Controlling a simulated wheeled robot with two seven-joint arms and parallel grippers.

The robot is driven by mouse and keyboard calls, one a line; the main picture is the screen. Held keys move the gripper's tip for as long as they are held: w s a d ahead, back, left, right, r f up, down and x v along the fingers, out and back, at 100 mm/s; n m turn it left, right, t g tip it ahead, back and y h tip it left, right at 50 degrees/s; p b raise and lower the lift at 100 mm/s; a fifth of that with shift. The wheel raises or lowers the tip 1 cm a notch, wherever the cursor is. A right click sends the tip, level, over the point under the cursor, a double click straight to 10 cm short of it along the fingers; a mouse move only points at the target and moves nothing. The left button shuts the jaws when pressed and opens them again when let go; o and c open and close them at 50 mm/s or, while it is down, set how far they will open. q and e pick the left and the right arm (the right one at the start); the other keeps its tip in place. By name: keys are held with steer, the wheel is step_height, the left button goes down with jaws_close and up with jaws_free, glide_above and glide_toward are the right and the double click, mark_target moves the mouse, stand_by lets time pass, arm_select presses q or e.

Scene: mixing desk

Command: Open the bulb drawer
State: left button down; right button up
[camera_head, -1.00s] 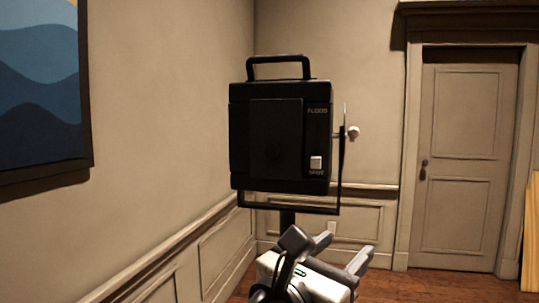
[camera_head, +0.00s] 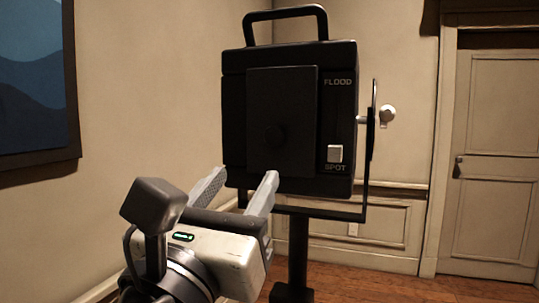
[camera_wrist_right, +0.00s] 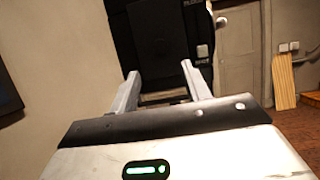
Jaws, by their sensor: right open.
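The black lamp housing (camera_head: 232,100) stands on a post in the middle of the head view, with FLOOD and SPOT printed on its face. A white switch (camera_head: 334,153) sits right of the panel. My right gripper (camera_head: 243,184) is open and empty, its fingers pointing at the lower part of the lamp. The right wrist view shows the panel (camera_wrist_right: 158,45) beyond the open fingers (camera_wrist_right: 160,82). My left gripper is not in view.
A U-shaped yoke (camera_head: 366,190) with a side knob (camera_head: 387,115) holds the lamp on its stand (camera_head: 298,250). A wall with a picture (camera_head: 35,90) is at left. A door (camera_head: 500,150) is at right. Wooden boards (camera_wrist_right: 284,82) lean at the right.

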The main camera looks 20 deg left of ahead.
mark_target(273, 136)
steer(key=p+x, duration=0.1)
steer(key=x, duration=0.8)
steer(key=shift+w+r, duration=0.15)
steer(key=shift+w, duration=0.15)
steer(key=shift+w+r, duration=0.15)
steer(key=shift+w, duration=0.3)
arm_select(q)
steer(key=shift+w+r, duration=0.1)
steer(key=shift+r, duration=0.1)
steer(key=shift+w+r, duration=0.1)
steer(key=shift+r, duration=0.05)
arm_select(e)
jaws_close()
